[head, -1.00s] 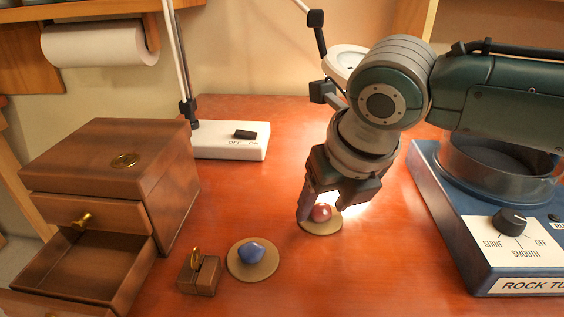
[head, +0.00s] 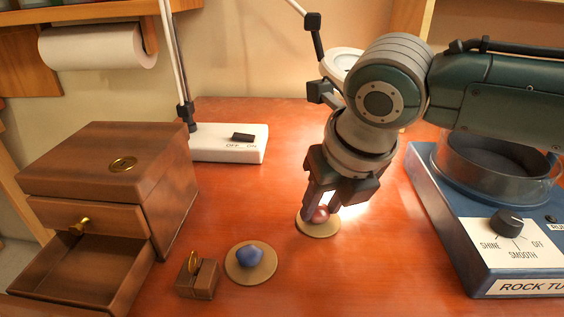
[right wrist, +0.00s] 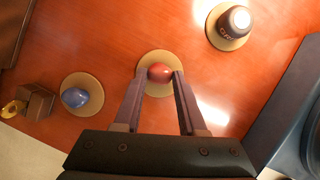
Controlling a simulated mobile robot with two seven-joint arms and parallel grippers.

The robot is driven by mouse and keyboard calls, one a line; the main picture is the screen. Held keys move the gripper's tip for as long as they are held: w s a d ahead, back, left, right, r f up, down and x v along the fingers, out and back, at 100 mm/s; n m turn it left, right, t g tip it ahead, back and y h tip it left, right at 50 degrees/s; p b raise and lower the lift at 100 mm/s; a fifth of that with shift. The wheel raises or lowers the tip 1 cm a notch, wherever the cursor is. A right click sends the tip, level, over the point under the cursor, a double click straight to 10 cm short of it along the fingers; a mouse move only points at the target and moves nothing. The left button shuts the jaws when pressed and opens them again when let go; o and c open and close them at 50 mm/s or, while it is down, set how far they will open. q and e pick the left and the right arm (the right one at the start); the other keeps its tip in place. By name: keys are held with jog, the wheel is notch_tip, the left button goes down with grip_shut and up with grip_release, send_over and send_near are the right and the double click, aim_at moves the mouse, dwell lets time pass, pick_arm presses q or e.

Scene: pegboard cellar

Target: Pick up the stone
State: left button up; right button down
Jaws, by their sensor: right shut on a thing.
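A red stone (head: 320,214) sits on a round tan coaster (head: 318,230) in the middle of the table. My right gripper (head: 322,207) reaches down to it and is shut on it. In the right wrist view the red stone (right wrist: 160,73) lies between the two fingertips (right wrist: 160,78), over its coaster (right wrist: 158,56). I cannot tell whether the stone is clear of the coaster. A blue stone (head: 250,255) sits on another tan coaster (head: 265,274) to the left; it also shows in the right wrist view (right wrist: 75,97). My left gripper is not in view.
A wooden chest (head: 104,165) with an open drawer (head: 85,265) stands at the left, a small wooden block (head: 197,279) with a ring near it. A white lamp base (head: 226,143) is behind. A blue rock tumbler (head: 455,235) stands at the right. In the wrist view, a dark cylinder (right wrist: 234,22) stands on another coaster.

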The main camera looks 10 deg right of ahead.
aim_at(322, 216)
notch_tip(322, 216, up, 20)
jog(key=p, duration=0.1)
jog(key=shift+f+p, duration=0.15)
jog(key=shift+p, duration=0.25)
jog(key=s+d+r+n+g+p, duration=0.2)
jog(key=s+r+n+g+p, duration=0.3)
jog(key=n, duration=1.2)
jog(key=s+d+r+n+g+p, duration=0.2)
jog(key=s+r+n+g+p, duration=0.3)
jog(key=n, duration=1.2)
jog(key=s+r+p, duration=0.3)
jog(key=r+p, duration=1.4)
jog(key=r, duration=0.1)
jog(key=s+r+t+p, duration=0.1)
jog(key=s+r+p, duration=0.3)
jog(key=r+p, duration=1.4)
jog(key=shift+n, duration=0.3)
